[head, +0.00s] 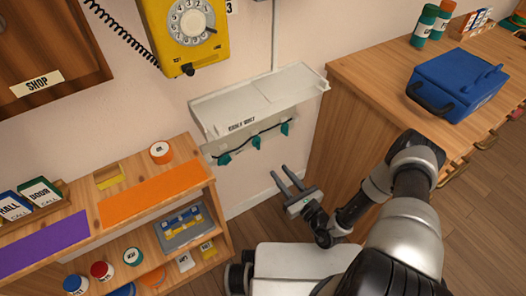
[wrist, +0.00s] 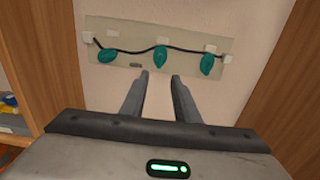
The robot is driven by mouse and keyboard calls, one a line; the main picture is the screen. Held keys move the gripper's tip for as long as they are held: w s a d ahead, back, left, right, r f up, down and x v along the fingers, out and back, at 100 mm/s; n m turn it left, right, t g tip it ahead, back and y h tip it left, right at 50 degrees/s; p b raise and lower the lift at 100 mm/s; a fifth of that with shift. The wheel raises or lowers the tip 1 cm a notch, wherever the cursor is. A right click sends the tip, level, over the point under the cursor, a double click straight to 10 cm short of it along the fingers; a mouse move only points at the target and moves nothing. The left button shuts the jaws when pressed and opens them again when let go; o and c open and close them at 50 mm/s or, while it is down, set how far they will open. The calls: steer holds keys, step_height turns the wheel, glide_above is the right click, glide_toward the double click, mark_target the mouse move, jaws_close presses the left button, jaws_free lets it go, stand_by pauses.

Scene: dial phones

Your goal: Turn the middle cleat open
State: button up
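Three teal cleats sit in a row on a pale plate (wrist: 128,33) fixed to the wall, with a black cord running along them. The middle cleat (wrist: 161,58) hangs roughly upright in the wrist view; it also shows in the head view (head: 256,142). The left cleat (wrist: 107,56) and right cleat (wrist: 207,65) are tilted. My gripper (wrist: 159,76) is open and empty, its two fingers pointing toward the wall just below the middle cleat in the picture. In the head view my gripper (head: 279,175) is below and right of the plate, apart from it.
A labelled white shelf (head: 262,97) juts out above the cleats. A wooden shelf unit (head: 222,235) stands left, and a wooden counter (head: 375,75) with a blue toolbox (head: 458,84) stands right. A yellow dial phone (head: 184,35) hangs above. The floor between the units is open.

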mark_target(259, 146)
steer(key=b+x, duration=0.2)
steer(key=x, duration=1.1)
steer(key=shift+a+b, duration=0.1)
steer(key=shift+b, duration=0.2)
jaws_close()
